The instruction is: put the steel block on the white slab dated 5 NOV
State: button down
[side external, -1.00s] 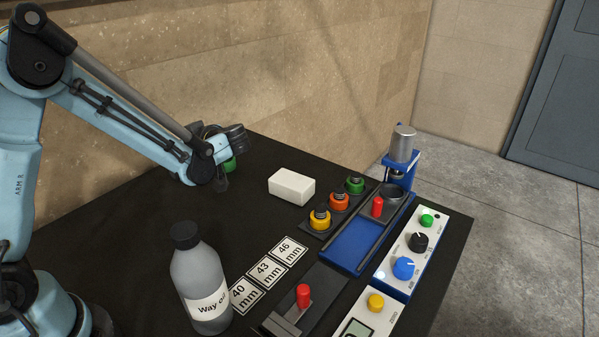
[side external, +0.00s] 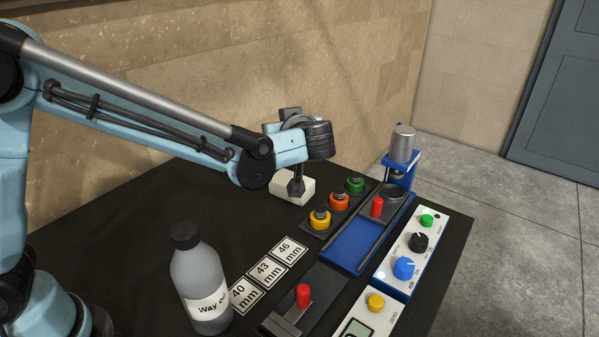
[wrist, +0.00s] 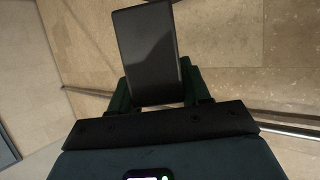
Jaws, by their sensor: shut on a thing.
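My gripper (wrist: 157,84) is shut on the dark grey steel block (wrist: 147,45) in the wrist view, with a dark green finger on each side. The block sticks out past the fingers, with the tiled wall behind it. The white slab (side external: 308,192) lies on the black table in the side view. I can read no date on the slab.
Yellow, orange (side external: 338,202) and green ringed pieces stand in a rack beside the slab. A blue press (side external: 399,175) with a steel cylinder is behind on the right, near control boxes (side external: 422,243). Cards marked in mm (side external: 268,270) and a grey bottle (side external: 200,280) are in front.

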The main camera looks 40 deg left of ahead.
jog(key=w+d+r+m+t+h, duration=0.1)
jog(key=d+m+t+h, duration=0.1)
jog(key=d, duration=0.4)
send_over(291, 175)
notch_tip(291, 175, down, 7)
jog(key=shift+f, duration=1.85)
jog(key=shift+f, duration=0.1)
jog(key=c, duration=0.5)
grip_release()
jog(key=shift+f, duration=0.1)
